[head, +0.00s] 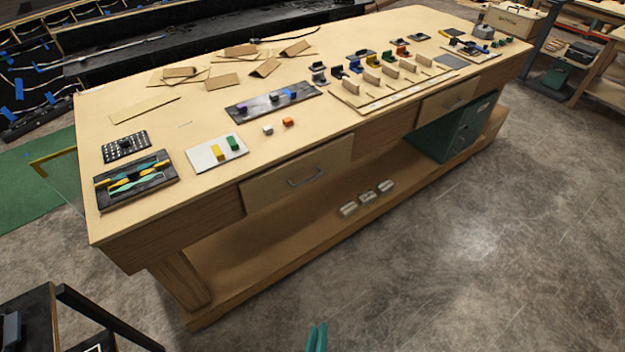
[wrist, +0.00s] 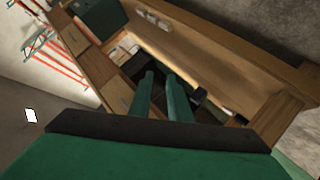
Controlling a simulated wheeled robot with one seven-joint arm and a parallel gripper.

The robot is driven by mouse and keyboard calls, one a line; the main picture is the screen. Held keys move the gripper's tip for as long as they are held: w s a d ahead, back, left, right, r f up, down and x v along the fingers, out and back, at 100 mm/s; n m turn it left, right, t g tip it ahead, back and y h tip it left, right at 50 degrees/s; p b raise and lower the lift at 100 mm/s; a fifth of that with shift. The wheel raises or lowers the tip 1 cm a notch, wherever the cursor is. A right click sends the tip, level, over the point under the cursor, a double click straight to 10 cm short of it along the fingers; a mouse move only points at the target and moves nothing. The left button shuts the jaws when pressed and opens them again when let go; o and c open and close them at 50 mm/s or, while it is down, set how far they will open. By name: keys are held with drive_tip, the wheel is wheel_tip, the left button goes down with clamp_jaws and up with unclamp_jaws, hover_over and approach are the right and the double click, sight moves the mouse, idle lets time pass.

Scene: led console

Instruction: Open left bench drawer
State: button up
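The bench (head: 130,112) has a left drawer (head: 265,190) under its front edge, with a grey bar handle (head: 306,177). The drawer front sits close to the bench front and looks closed. It also seems to show in the wrist view as a pale panel (wrist: 118,94), beyond and left of my fingers. My gripper (head: 316,338) shows only as two teal fingertips at the bottom of the head view, in front of the bench and well away from the handle. In the wrist view my gripper (wrist: 160,76) has its fingers apart with nothing seen between them.
A right drawer (head: 440,106) and a green cabinet (head: 468,130) are further right. White boxes (head: 367,198) lie on the lower shelf (head: 270,245). Blocks and trays cover the benchtop. A dark frame (head: 100,318) stands at lower left. The floor before the bench is clear.

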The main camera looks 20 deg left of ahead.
drive_tip(key=w+a+f+n+h, duration=0.15)
drive_tip(key=w+a+n, duration=0.25)
drive_tip(key=w, duration=0.6)
drive_tip(key=n+t+h, duration=0.2)
drive_tip(key=n+h, duration=0.3)
drive_tip(key=n, duration=0.2)
approach(312, 177)
drive_tip(key=x, duration=1)
drive_tip(key=shift+a+f, duration=0.1)
drive_tip(key=shift+f, duration=0.2)
drive_tip(key=shift+c, duration=0.3)
clamp_jaws()
